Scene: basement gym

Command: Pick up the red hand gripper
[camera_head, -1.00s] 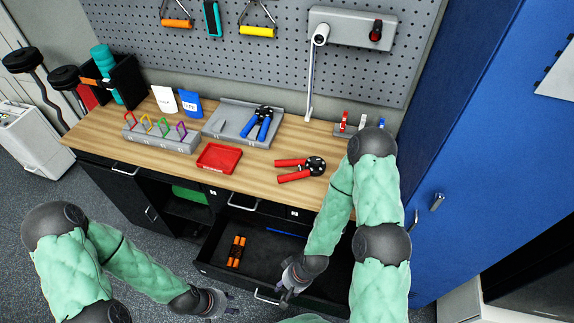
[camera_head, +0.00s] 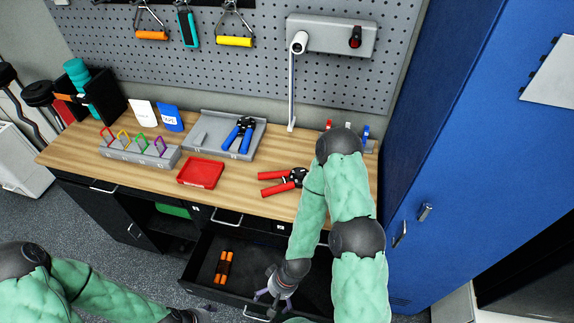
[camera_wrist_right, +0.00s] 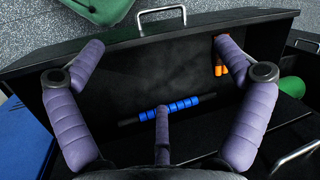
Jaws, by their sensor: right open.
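The red hand gripper (camera_head: 275,187), with two red handles and a dark round head, lies flat on the wooden workbench (camera_head: 235,199). My right arm covers part of its head side in the head view. My right gripper (camera_head: 270,301) is over the open drawer, in front of and below the bench top, away from the red hand gripper. In the right wrist view my right gripper (camera_wrist_right: 160,60) has its purple fingers spread wide with nothing between them. My left gripper (camera_head: 195,315) is at the bottom edge of the head view, mostly cut off.
A red tray (camera_head: 201,173), a grey tray (camera_head: 208,118) holding a blue-handled hand gripper (camera_head: 238,136), and a grey rack (camera_head: 140,154) stand on the bench. The open drawer (camera_head: 202,288) holds an orange-black item (camera_head: 223,268) and a blue-gripped bar (camera_wrist_right: 180,106). A blue locker (camera_head: 450,120) stands right.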

